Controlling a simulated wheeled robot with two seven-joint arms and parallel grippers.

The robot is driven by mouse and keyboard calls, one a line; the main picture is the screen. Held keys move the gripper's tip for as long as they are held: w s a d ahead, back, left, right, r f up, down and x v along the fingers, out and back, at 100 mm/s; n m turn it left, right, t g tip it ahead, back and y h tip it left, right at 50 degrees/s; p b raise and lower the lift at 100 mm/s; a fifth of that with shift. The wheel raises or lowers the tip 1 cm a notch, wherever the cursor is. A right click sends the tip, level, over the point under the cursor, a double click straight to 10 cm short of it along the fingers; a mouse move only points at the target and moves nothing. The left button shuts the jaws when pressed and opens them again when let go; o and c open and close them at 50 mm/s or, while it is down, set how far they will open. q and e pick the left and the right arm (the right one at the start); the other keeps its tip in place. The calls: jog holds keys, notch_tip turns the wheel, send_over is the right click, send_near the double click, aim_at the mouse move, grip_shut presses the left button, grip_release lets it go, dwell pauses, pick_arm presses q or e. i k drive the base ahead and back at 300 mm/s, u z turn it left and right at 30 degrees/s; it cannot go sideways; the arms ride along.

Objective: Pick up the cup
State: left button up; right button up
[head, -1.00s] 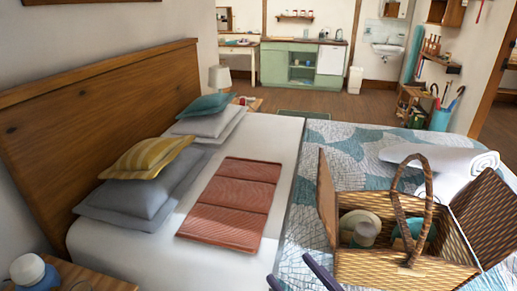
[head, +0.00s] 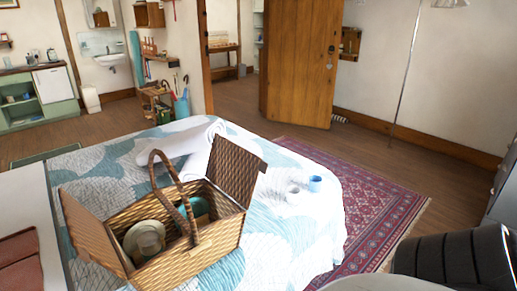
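A rolled white towel or blanket (head: 184,140) lies behind the basket. Beyond the bed are a red patterned rug (head: 385,215), open wooden floor (head: 385,158) and a wooden door (head: 301,65). A dark ribbed shape (head: 450,262) fills the lower right corner.

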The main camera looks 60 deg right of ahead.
aim_at(293, 192)
jog(key=z, duration=2.1)
